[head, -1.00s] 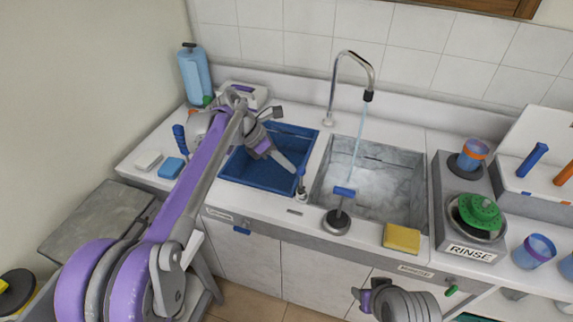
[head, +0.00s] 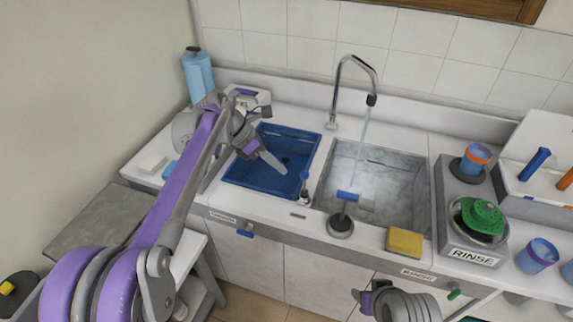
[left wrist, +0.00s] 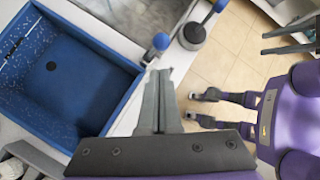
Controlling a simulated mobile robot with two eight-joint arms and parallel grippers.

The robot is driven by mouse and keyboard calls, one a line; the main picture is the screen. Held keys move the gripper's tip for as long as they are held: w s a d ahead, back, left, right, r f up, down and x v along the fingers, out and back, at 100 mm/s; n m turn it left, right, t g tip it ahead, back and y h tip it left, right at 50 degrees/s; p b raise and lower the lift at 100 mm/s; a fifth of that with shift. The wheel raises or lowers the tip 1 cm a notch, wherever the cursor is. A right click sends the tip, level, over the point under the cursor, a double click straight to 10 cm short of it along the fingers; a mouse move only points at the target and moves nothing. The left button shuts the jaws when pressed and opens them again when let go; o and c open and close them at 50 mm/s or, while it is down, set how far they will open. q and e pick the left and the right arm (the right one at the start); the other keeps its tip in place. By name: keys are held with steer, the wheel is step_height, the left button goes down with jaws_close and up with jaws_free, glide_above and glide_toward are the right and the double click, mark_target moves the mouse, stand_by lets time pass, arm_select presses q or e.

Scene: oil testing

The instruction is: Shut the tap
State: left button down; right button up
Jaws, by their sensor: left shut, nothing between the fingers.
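The chrome tap (head: 356,72) arches over the grey sink (head: 333,176), and a stream of water (head: 360,140) runs from its spout into it. A T-shaped lever with a blue bar (head: 347,196) stands on a round grey base (head: 340,226) at the sink's front edge; its base also shows in the left wrist view (left wrist: 192,37). A smaller blue-tipped lever (head: 304,178) stands between the two basins. My left gripper (head: 279,168) is shut and empty over the blue basin, left of that lever. My right arm shows at the bottom, its fingers unclear.
The blue basin (head: 236,170) is left of the grey sink. A yellow sponge (head: 404,242) lies at the front right edge. The rinse stand (head: 462,244) with a green item (head: 483,215) is further right. A blue bottle (head: 198,72) stands at the back left.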

arm_select(q)
steer(key=s+v, duration=0.1)
steer(key=v, duration=0.9)
steer(key=shift+a, duration=0.3)
steer(key=shift+w+f, duration=0.1)
